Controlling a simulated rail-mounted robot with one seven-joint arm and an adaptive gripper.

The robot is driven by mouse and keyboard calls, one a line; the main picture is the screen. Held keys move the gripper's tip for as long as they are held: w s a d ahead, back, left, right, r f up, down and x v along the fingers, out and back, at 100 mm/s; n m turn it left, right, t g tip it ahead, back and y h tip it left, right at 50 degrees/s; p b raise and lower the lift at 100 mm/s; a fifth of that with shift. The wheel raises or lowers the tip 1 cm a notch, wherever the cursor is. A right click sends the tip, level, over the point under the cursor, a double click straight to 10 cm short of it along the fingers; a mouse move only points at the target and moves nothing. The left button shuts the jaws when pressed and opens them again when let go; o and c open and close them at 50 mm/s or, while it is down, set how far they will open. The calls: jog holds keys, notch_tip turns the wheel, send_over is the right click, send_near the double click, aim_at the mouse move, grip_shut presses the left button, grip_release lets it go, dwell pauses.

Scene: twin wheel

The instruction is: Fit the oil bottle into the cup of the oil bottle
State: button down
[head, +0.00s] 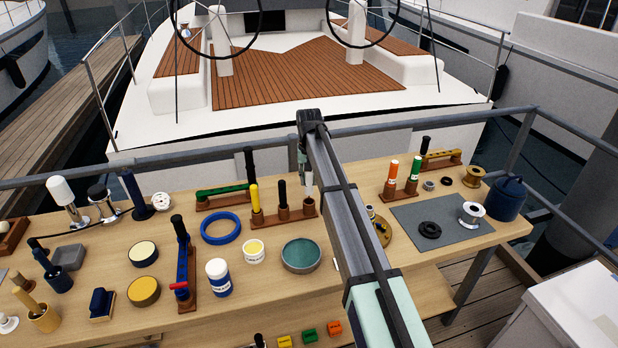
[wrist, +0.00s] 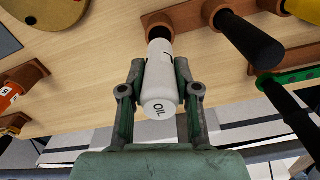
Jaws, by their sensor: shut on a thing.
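The white oil bottle (wrist: 160,85), marked OIL, is held between the two fingers of my gripper (wrist: 160,92) in the wrist view. In the head view the bottle (head: 309,183) shows as a pale narrow shape below my gripper (head: 303,160), over the right end of a brown rack. The brown cup (wrist: 156,22) at that end has a dark opening, and the far end of the bottle overlaps it in the wrist view. The cup also shows in the head view (head: 309,206). I cannot tell whether the bottle's end is inside the cup or just above it.
Neighbouring cups on the rack hold a black-handled tool (head: 282,192) and a yellow-handled tool (head: 254,198). A green-handled tool (head: 222,190) lies on a rack behind. A teal-topped round tin (head: 301,254) stands in front. My arm hides part of the table right of the cup.

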aim_at(309, 189)
jog(key=shift+f+b, duration=0.85)
jog(key=shift+f, duration=1.8)
jog(key=c, duration=0.7)
grip_release()
jog(key=shift+c, duration=0.2)
jog(key=shift+r, duration=0.1)
notch_tip(309, 189, up, 12)
